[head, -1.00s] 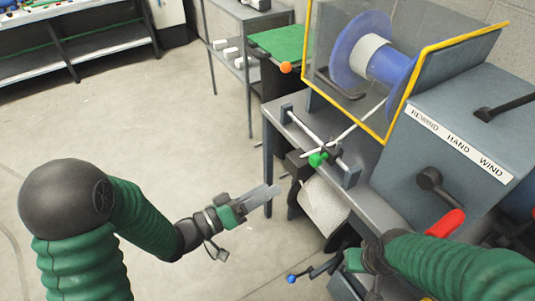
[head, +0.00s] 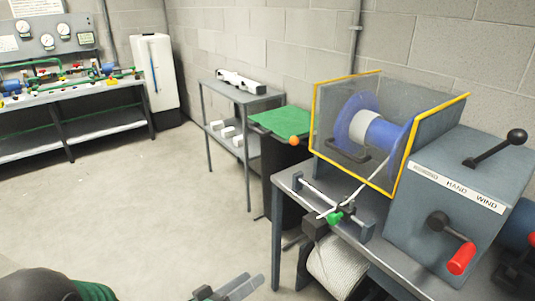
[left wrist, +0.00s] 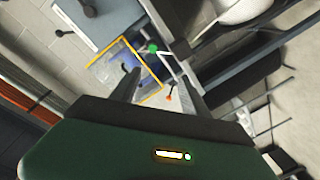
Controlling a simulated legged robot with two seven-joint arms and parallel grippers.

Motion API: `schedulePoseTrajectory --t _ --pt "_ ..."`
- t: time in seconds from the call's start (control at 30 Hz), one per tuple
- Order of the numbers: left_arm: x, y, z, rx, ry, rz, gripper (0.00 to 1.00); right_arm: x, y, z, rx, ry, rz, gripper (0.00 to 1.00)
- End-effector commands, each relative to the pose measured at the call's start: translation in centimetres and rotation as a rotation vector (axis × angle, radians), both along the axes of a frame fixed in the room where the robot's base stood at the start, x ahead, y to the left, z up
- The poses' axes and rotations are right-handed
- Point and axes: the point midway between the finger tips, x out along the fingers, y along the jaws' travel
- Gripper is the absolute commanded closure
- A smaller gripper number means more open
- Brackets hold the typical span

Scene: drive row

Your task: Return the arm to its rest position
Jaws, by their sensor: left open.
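My left gripper (head: 236,287) shows at the bottom edge of the head view, over the floor left of the winding bench. In the left wrist view its two fingers (left wrist: 161,90) stand apart with nothing between them. My left arm (head: 62,287) shows only in part at the bottom left corner of the head view. My right gripper and right arm are out of the frame.
The rewind machine (head: 450,180) with a red-handled crank (head: 461,258) and a yellow-edged guard (head: 389,183) stands on a bench at right. A green-topped stand (head: 281,122) and a grey shelf table (head: 243,96) are behind. The floor (head: 150,205) at left is clear.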

Motion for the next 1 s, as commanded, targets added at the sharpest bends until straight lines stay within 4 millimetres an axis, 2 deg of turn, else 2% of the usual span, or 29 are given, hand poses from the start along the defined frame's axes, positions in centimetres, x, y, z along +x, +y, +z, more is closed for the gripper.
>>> schedulePoseTrajectory --t 0.03,0.27,0.43,0.57,0.67,0.73,0.8,0.9,1.0 --pt "0.4 0.4 0.6 0.04 0.003 0.023 0.47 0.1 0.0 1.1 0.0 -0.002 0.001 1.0" --pt "2.1 3.3 0.6 0.27 0.041 0.145 0.47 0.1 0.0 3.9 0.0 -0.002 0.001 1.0" --pt "2.7 7.0 1.3 0.499 0.114 0.256 0.47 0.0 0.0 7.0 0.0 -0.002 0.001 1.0" --pt "1.7 10.6 2.5 0.694 0.226 0.336 0.47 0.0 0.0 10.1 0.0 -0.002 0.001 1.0" --pt "-1.0 13.6 4.4 0.856 0.38 0.374 0.47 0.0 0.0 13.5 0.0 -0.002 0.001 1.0" --pt "-4.2 15.1 6.0 0.949 0.523 0.364 0.47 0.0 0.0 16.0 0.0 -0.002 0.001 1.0" --pt "-7.7 15.5 7.2 1.002 0.658 0.323 0.47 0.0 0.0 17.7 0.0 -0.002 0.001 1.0" --pt "-11.4 15.1 8.0 1.024 0.788 0.251 0.47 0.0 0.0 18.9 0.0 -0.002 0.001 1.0" --pt "-13.1 14.6 8.1 1.026 0.846 0.21 0.47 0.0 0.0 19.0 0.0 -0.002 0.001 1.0"
